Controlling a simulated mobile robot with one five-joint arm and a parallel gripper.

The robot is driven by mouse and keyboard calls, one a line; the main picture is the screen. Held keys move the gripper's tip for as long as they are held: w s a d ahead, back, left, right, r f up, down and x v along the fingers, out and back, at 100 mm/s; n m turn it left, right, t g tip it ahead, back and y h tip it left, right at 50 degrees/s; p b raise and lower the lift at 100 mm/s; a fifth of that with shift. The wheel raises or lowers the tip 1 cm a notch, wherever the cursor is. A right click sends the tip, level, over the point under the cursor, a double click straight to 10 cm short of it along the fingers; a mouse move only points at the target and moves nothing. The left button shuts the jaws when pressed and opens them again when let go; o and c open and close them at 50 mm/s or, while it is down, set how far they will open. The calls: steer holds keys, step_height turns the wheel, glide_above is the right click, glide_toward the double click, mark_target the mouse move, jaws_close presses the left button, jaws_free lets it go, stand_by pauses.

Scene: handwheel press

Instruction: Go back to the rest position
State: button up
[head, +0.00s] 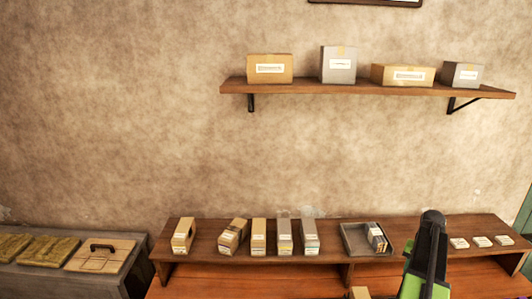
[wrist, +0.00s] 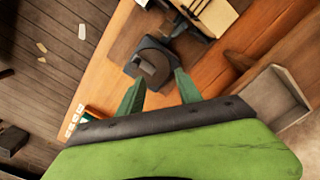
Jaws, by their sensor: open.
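My gripper (wrist: 160,84) shows in the wrist view with two green fingers spread apart and nothing between them. A dark block-like fixture (wrist: 152,62) on the wooden table lies beyond the fingertips; whether they touch it I cannot tell. In the head view my green and black arm rises at the lower right, and its gripper is not seen there. The handwheel cannot be made out clearly in either view.
In the head view a raised wooden shelf (head: 200,262) carries several narrow boxes, a grey tray (head: 352,245) and small white-labelled pieces (head: 481,241). A wall shelf (head: 300,88) holds boxes above. A grey bench (head: 60,284) stands left. The wall between is clear.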

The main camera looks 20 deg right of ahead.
steer(key=w+a+f+n+b, duration=0.1)
steer(key=w+a, duration=0.2)
steer(key=a, duration=0.1)
steer(key=w+a+f+b, duration=0.1)
steer(key=w+a+f, duration=0.1)
steer(key=w+a, duration=0.2)
steer(key=w+a+f+n+b, duration=0.1)
steer(key=w+a+f, duration=0.1)
steer(key=w+a, duration=0.1)
steer(key=shift+w+a+f+n+b, duration=0.1)
steer(key=shift+w+a+n+b, duration=0.05)
steer(key=shift+a+n+b, duration=0.2)
steer(key=w+a+f+n+b, duration=0.2)
steer(key=w+a+f+b, duration=0.1)
steer(key=a, duration=0.7)
steer(key=w+a+f+n+b, duration=0.2)
steer(key=w+a+b, duration=0.15)
steer(key=a, duration=0.65)
steer(key=s+a+f+n+b, duration=0.2)
steer(key=s+a, duration=0.1)
steer(key=a, duration=0.8)
steer(key=s+a+f+n+b, duration=0.2)
steer(key=s+a+f+n, duration=0.1)
steer(key=a, duration=0.9)
steer(key=shift+a+f, duration=0.3)
